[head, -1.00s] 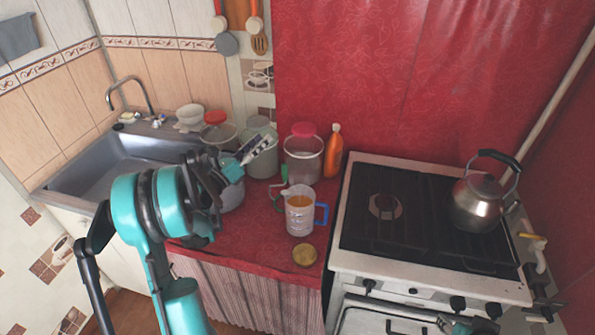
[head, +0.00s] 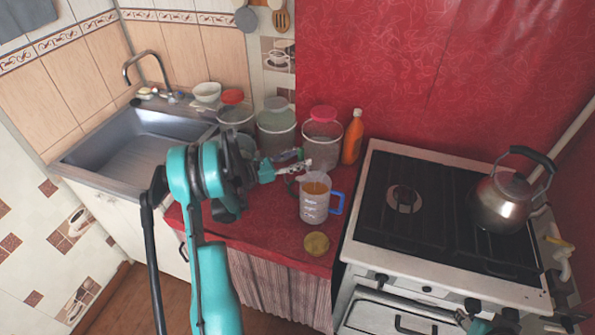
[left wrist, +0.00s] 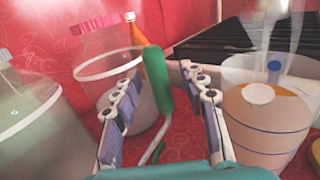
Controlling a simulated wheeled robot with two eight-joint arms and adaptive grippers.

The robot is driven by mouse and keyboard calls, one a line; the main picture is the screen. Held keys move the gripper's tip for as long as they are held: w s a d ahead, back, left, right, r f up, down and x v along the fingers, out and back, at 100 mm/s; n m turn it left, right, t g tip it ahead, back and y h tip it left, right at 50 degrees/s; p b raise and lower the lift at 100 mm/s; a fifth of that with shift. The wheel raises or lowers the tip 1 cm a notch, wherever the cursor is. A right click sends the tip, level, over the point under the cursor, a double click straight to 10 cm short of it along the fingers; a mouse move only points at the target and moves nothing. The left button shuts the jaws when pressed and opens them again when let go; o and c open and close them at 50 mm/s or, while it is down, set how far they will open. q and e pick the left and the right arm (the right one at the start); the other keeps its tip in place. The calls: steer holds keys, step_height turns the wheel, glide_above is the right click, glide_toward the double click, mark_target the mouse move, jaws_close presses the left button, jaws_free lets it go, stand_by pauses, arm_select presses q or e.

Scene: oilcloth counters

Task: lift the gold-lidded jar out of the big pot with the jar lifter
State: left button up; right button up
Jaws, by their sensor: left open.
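The jar lifter (left wrist: 158,82) has a green handle and a bent wire part; it stands among the containers on the red counter. In the head view its handle (head: 289,155) shows just past my left gripper (head: 290,170). In the left wrist view the open fingers (left wrist: 160,88) are on either side of the green handle, with gaps; nothing is gripped. The big pot and the jar in it cannot be made out, as my left arm covers that part of the counter. A round gold lid-like disc (head: 316,243) lies at the front of the counter.
A measuring jug (head: 315,202) with orange liquid and a blue handle stands just right of the gripper. Behind are a red-lidded clear bucket (head: 321,145), a greenish bucket (head: 276,132) and an orange bottle (head: 353,138). The stove (head: 440,205) with a kettle (head: 500,195) is right, the sink (head: 135,150) left.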

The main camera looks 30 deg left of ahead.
arm_select(q)
steer(key=shift+w+d, duration=0.2)
steer(key=shift+w, duration=0.1)
steer(key=shift+a, duration=0.1)
jaws_close()
